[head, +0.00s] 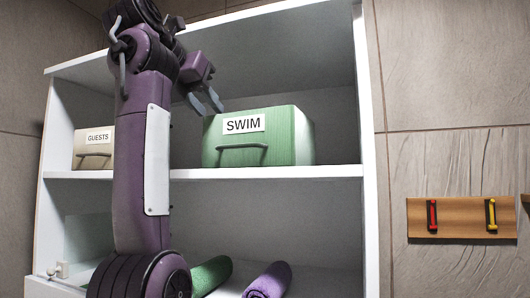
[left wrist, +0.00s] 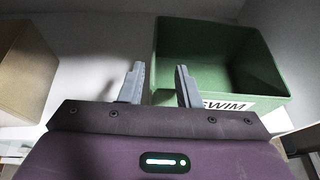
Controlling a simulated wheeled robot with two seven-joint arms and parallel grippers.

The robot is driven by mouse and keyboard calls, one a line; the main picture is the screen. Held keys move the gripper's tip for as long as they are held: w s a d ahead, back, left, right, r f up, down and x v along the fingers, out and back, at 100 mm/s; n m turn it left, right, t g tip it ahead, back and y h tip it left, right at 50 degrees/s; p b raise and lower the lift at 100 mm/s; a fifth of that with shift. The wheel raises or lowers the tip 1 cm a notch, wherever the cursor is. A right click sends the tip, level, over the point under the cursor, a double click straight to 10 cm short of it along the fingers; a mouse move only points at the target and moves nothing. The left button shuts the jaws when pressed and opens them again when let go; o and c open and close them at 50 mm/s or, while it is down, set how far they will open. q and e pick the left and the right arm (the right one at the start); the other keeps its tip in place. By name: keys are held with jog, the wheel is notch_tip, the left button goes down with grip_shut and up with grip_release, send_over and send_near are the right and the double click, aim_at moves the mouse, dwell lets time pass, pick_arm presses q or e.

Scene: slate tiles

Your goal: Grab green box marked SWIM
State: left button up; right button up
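The green box (head: 290,137) marked SWIM stands on the upper shelf, with a label and a handle on its front. It also shows in the left wrist view (left wrist: 205,35), open at the top, its label partly hidden behind a finger. My left gripper (head: 207,103) is open and empty by the box's upper left front corner. In the left wrist view the fingers (left wrist: 159,85) are apart, the right one overlapping the box's left side. I cannot tell whether it touches. My right gripper is not in view.
A beige box (head: 92,160) marked GUESTS stands left on the same white shelf (head: 300,171), partly behind my left arm. Below lie a green rolled towel (head: 212,272) and a purple one (head: 268,281). A wooden rack (head: 460,217) hangs on the right wall.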

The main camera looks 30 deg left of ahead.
pick_arm(q)
jog(key=x, duration=0.4)
jog(key=a+x, duration=0.1)
jog(key=x, duration=0.2)
jog(key=shift+r+p, duration=0.15)
jog(key=shift+p, duration=0.2)
jog(key=shift+s+d+r, duration=0.1)
jog(key=shift+s, duration=0.05)
jog(key=shift+c, duration=1.3)
grip_shut()
